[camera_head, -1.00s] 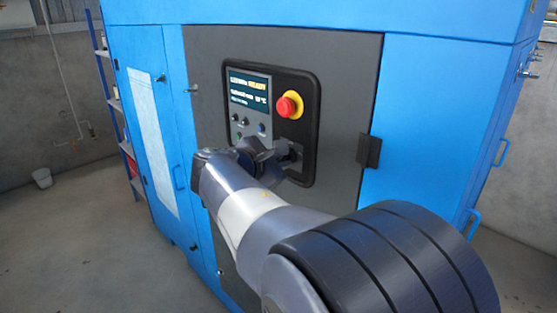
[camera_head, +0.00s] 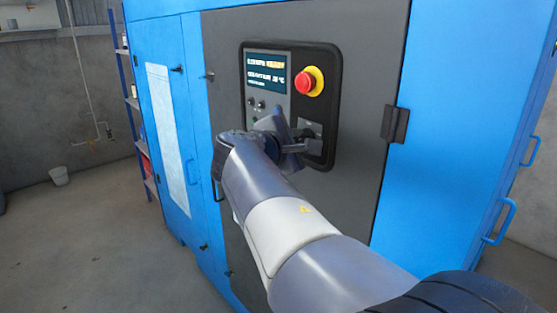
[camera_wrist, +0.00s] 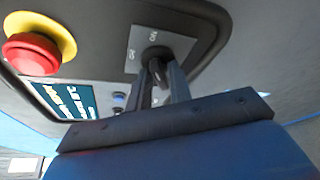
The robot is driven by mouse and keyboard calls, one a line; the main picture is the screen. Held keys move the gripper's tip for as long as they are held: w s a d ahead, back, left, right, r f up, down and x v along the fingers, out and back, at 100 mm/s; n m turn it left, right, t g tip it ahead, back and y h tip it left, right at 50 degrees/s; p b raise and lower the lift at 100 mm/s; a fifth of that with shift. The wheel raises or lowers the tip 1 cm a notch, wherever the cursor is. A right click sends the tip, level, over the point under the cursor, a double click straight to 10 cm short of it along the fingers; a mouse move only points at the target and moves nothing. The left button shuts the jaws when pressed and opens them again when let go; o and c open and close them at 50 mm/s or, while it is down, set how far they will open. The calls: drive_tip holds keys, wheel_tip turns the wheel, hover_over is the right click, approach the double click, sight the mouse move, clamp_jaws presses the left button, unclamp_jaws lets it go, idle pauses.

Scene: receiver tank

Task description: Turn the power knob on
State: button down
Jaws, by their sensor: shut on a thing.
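The black power knob (camera_wrist: 155,56) sits on a grey plate (camera_wrist: 133,50) marked ON and OFF, in the upper middle of the wrist view. My gripper (camera_wrist: 158,78) is shut on the knob's grip, one finger on each side. In the head view my gripper (camera_head: 300,142) reaches the lower right corner of the black control panel (camera_head: 334,95). There the fingers and wrist mostly hide the knob, and I cannot tell its exact setting.
A red emergency stop button (camera_head: 309,81) on a yellow ring sits just above the knob on the same panel. A lit display (camera_head: 266,72) is beside it, with small buttons below. A black latch (camera_head: 394,124) sticks out from the door at the right.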

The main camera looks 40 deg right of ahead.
drive_tip(key=m+b, duration=0.2)
drive_tip(key=b, duration=0.2)
drive_tip(key=m+t+h+b, duration=0.1)
drive_tip(key=b, duration=0.3)
drive_tip(key=m+b, duration=0.2)
drive_tip(key=b, duration=0.2)
drive_tip(key=shift+f+m+t+h, duration=0.3)
drive_tip(key=shift+f+t+h, duration=0.05)
drive_tip(key=shift+t+h, duration=0.05)
drive_tip(key=shift+r, duration=0.1)
drive_tip(key=c, duration=1.5)
unclamp_jaws()
drive_tip(key=shift+s+r, duration=0.1)
drive_tip(key=v, duration=1)
drive_tip(key=shift+s+a+p, duration=0.15)
drive_tip(key=shift+a+p, duration=0.15)
drive_tip(key=shift+a, duration=0.05)
drive_tip(key=shift+d, duration=0.1)
drive_tip(key=shift+b+x, duration=0.45)
drive_tip(key=shift+x, duration=4.9)
